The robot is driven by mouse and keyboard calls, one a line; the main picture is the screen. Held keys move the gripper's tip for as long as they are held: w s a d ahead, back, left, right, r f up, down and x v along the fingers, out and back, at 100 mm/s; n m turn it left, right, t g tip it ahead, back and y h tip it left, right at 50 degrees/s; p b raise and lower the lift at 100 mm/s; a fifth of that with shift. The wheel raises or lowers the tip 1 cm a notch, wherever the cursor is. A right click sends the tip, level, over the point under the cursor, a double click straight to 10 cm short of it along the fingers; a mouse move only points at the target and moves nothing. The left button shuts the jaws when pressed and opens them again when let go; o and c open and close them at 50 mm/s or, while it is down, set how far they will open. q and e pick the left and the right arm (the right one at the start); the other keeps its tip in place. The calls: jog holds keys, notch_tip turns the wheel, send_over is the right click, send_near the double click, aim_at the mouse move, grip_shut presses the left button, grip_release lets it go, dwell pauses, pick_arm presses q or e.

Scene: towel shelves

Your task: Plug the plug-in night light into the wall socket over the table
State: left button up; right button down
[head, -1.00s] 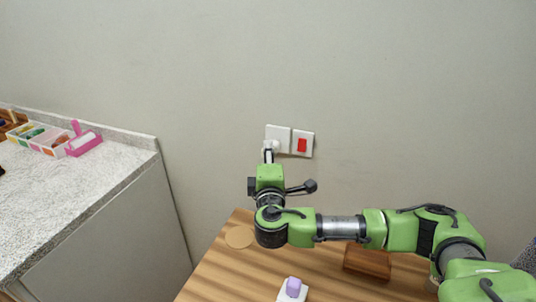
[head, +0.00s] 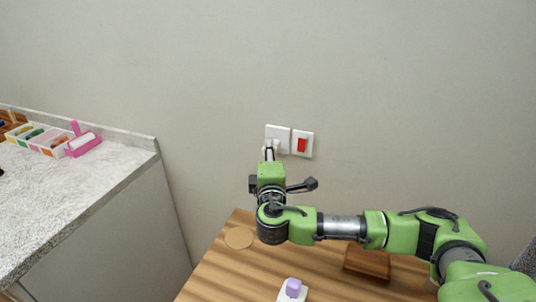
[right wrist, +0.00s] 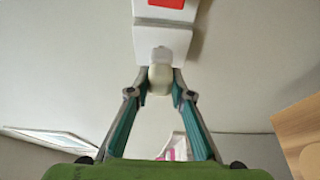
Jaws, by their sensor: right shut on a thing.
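The white wall socket (head: 277,132) is on the wall above the table, and it also shows in the right wrist view (right wrist: 150,42). My right gripper (head: 269,153) is raised in front of it, pointing at the wall. In the right wrist view the fingers (right wrist: 160,92) are shut on the small cream night light (right wrist: 160,80). The night light overlaps the lower part of the socket plate in that view; I cannot tell if its pins are in the holes. In the head view the night light is mostly lost against the white plate. My left gripper is not in view.
A red rocker switch (head: 302,144) is just right of the socket. A speckled counter (head: 90,185) stands left.

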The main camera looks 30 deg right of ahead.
jog(key=shift+w+d+r, duration=0.1)
jog(key=shift+w+d, duration=0.35)
jog(key=shift+d, duration=0.15)
jog(key=c, duration=1.7)
grip_release()
jog(key=shift+v, duration=6)
